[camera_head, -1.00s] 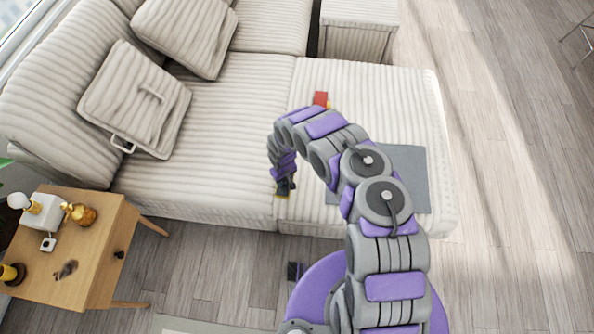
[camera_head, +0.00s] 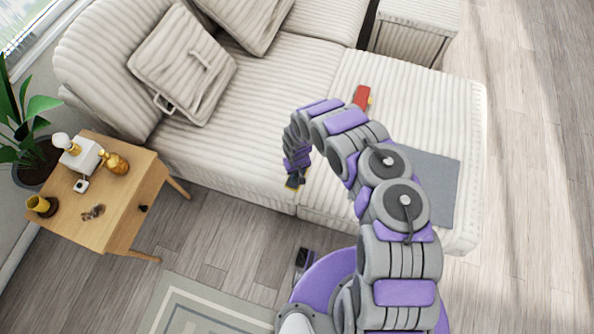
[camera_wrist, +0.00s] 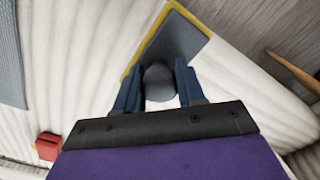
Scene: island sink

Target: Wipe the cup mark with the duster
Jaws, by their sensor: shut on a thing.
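The duster (camera_wrist: 172,47), a grey pad with a yellow edge, is held between the two dark fingers of my gripper (camera_wrist: 158,72) in the wrist view. In the head view my gripper (camera_head: 295,180) hangs at the front edge of the sofa, with a bit of yellow below it. My gripper is shut on the duster's rounded grey grip. A small brown irregular patch (camera_head: 93,212) lies on the wooden side table (camera_head: 125,200) at the left; it may be the cup mark, but I cannot tell for sure. My gripper is well to the right of that table.
The table also holds a yellow cup (camera_head: 42,205), a white box (camera_head: 80,155) and a golden figure (camera_head: 114,163). A plant (camera_head: 28,125) stands behind it. The sofa (camera_head: 260,110) bears a grey mat (camera_head: 430,185) and a red item (camera_head: 361,96). Floor between table and sofa is clear.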

